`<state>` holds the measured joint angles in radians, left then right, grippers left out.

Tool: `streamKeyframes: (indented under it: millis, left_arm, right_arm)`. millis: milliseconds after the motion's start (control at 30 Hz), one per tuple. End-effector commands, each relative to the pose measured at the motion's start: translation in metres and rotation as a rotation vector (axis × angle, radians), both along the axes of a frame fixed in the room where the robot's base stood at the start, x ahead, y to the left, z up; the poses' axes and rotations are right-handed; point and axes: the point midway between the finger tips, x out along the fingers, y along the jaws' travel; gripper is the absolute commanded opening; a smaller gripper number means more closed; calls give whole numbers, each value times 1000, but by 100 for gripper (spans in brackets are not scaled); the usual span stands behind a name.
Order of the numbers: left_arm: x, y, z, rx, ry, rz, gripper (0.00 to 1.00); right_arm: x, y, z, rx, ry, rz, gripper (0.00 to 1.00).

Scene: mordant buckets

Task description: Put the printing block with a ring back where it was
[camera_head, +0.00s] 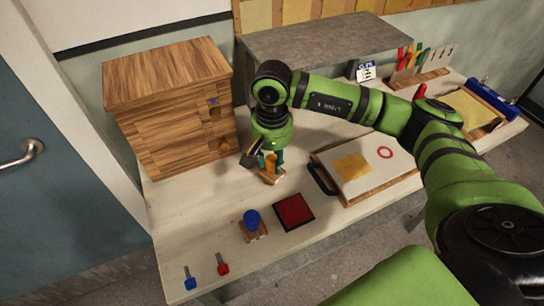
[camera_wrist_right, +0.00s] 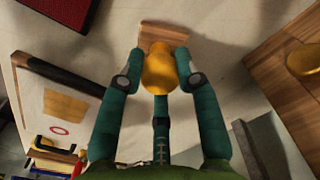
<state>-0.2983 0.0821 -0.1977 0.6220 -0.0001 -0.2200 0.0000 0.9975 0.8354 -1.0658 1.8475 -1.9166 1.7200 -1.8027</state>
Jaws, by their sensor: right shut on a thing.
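My right gripper (camera_head: 268,158) is shut on the yellow handle of a printing block with a wooden base (camera_head: 272,178). A second block with a blue handle (camera_head: 251,218) stands on the table nearer the front. My left gripper is not in view.
A dark red pad (camera_head: 293,211) lies right of the blue-handled block. A board with a printed sheet (camera_head: 372,150) lies farther right. A wooden cabinet (camera_head: 165,75) stands left of the gripper, a grey shelf (camera_head: 320,40) behind.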

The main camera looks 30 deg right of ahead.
Motion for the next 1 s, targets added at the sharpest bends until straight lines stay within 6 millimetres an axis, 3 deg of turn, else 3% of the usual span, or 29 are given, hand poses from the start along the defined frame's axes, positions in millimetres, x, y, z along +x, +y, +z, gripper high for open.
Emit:
streamKeyframes:
  millis: [67,100,167,633,1000]
  left_arm:
    - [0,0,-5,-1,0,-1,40]
    - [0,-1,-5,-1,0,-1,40]
    - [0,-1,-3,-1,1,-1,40]
    - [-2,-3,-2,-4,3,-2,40]
    - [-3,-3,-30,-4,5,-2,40]
  right_arm:
    - [0,0,-3,0,-1,0,12]
    - [0,0,-3,0,0,0,37]
    - [0,0,-2,0,0,0,57]
    - [1,0,6,0,-4,0,57]
    - [1,0,81,0,-7,0,57]
